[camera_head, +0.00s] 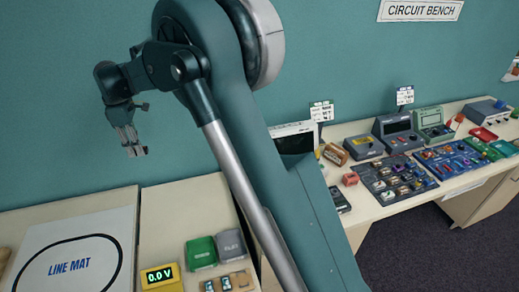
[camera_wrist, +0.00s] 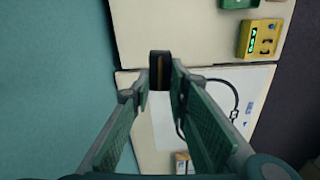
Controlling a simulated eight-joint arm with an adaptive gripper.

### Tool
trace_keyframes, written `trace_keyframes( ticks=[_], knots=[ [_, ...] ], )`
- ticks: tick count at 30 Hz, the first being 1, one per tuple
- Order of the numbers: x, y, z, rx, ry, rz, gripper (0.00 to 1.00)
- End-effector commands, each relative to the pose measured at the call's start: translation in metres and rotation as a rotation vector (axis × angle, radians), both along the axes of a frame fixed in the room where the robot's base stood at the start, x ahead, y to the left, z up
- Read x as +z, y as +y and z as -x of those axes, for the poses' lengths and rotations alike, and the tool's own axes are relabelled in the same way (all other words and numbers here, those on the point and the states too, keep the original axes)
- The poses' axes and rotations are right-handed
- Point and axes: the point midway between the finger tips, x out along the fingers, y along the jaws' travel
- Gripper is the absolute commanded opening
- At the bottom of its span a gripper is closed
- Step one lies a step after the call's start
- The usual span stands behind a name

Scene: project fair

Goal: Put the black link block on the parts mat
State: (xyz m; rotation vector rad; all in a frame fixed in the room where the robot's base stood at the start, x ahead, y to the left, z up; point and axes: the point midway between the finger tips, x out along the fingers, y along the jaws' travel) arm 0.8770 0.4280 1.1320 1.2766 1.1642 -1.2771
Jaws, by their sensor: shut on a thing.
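My gripper (camera_head: 132,147) hangs high over the left part of the bench in the head view, fingers pointing down. In the wrist view my gripper (camera_wrist: 162,88) has a small black block (camera_wrist: 160,70) with a brown-orange strip between its fingertips. The block is held clear of the white surfaces far below it. In the head view the block is too small to make out at the fingertips. No surface in view is labelled as the parts mat, and I cannot tell which one it is.
A white line mat (camera_head: 70,258) lies at lower left. A yellow meter (camera_head: 161,277), a green bin (camera_head: 201,251) and a grey bin (camera_head: 231,244) stand right of it. A dark board with several modules (camera_head: 395,180) and a blue board (camera_head: 463,160) lie on the right bench.

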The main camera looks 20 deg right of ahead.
Motion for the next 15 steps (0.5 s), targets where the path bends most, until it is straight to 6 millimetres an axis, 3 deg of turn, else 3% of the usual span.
trace_keyframes(
  ticks=[1,15],
  knots=[
    [0.0,-0.017,-0.009,-0.003,0.0,0.0,0.06],
    [0.0,-0.165,-0.068,0.009,0.0,0.0,0.06]
  ],
)
